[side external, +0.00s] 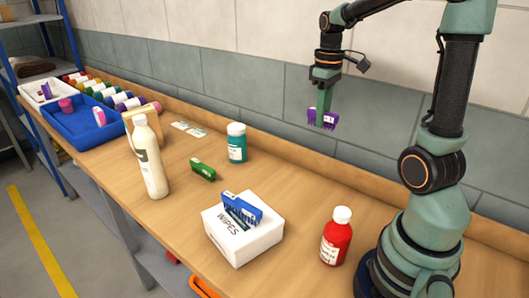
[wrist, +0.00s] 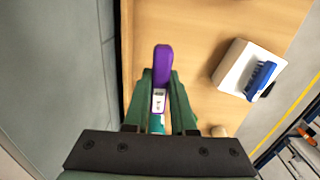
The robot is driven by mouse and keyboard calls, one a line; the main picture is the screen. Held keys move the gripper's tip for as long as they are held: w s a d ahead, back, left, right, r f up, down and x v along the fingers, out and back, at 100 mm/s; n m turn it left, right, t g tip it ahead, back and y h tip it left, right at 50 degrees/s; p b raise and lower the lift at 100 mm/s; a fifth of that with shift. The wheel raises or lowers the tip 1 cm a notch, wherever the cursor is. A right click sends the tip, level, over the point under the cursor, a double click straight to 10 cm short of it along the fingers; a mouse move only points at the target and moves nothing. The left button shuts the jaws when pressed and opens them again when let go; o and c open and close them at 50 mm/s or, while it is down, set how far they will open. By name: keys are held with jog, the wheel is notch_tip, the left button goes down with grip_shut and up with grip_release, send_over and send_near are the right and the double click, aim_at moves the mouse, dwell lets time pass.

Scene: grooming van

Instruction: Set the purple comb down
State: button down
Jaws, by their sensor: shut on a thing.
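The purple comb (side external: 312,117) is in my gripper (side external: 323,104), held up in the air well above the bench, with its teeth hanging down in the side view. In the wrist view, the comb's purple end (wrist: 162,62) sticks out between the green fingers of my gripper (wrist: 162,88), with a white label showing between them. The fingers hide part of the comb. The wooden bench top (side external: 290,183) lies below.
A white wipes box (side external: 240,240) carries a blue comb (side external: 243,207). A green comb (side external: 203,170), a teal jar (side external: 236,148), a cream bottle (side external: 152,165) and a red bottle (side external: 336,238) stand or lie around it. A blue tray (side external: 65,121) is at the far left. Bench between jar and red bottle is clear.

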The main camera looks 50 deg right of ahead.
jog(key=w+a, duration=0.4)
jog(key=w, duration=1.1)
notch_tip(320, 180, down, 20)
jog(key=shift+s+f, duration=0.15)
jog(key=shift+f, duration=0.05)
jog(key=shift+f, duration=0.15)
jog(key=c, duration=0.7)
grip_release()
jog(key=shift+c, duration=0.2)
